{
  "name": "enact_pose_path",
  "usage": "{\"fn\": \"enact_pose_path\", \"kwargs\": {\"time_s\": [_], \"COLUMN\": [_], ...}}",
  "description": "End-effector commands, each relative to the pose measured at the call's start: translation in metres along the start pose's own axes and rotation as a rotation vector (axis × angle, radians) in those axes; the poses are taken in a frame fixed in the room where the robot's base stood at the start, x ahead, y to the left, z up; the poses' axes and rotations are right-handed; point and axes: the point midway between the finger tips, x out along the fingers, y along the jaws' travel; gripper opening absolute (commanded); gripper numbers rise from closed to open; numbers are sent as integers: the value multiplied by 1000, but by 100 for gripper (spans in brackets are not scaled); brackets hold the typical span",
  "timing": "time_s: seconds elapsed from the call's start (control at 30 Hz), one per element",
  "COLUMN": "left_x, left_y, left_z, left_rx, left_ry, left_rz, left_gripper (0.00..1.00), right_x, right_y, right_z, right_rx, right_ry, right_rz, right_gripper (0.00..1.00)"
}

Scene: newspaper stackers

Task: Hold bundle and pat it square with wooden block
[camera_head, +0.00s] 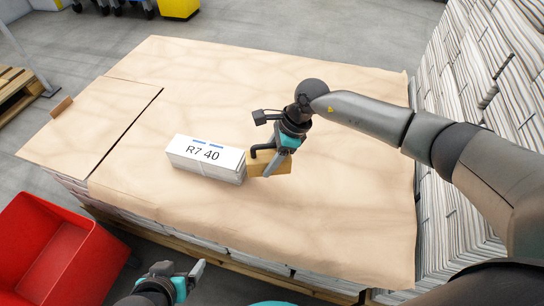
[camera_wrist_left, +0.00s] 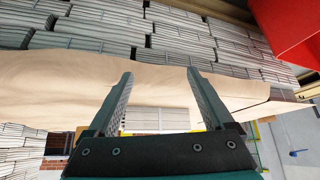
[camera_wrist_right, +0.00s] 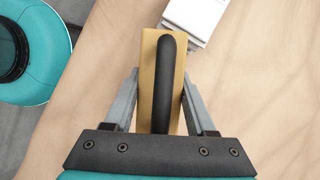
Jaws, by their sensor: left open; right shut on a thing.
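The white bundle (camera_head: 206,158), labelled R7 40, lies flat on the brown paper sheet (camera_head: 300,218) over the stack. In the right wrist view a corner of the bundle (camera_wrist_right: 198,16) shows beyond the block. The wooden block (camera_head: 277,166) has a black handle and stands at the bundle's right end, touching or nearly so. My right gripper (camera_head: 274,162) is shut on the wooden block; its fingers lie on both sides of the block (camera_wrist_right: 149,50). My left gripper (camera_head: 190,281) is open and empty, in front of the stack's near edge.
A red bin (camera_head: 70,250) stands at the lower left. A small brown block (camera_head: 61,105) lies on the paper's left part. Tall newspaper stacks (camera_head: 470,90) rise at the right. A yellow container (camera_head: 180,8) stands behind. The paper behind the bundle is clear.

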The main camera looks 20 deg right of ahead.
Motion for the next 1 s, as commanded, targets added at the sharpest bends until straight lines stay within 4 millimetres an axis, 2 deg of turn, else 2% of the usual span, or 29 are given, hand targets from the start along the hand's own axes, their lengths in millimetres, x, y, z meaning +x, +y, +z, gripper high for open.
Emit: {"fn": "enact_pose_path", "kwargs": {"time_s": [0.2, 0.43, 0.67, 1.0], "left_x": [-13, -19, -29, -58], "left_y": [-16, -23, -23, -23], "left_z": [17, 27, 19, 1], "left_rx": [-11, -19, -20, -19], "left_ry": [-166, -244, -228, -179], "left_rz": [-40, -56, -59, -62], "left_gripper": [86, 86, 86, 86], "right_x": [9, 13, 23, 38], "right_y": [0, 0, 0, 0], "right_z": [-9, -15, -19, -26], "right_rx": [253, 375, 386, 385], "right_ry": [-3, -2, -2, -2], "right_rz": [-113, -168, -173, -172], "right_gripper": [0, 0, 0, 0]}}
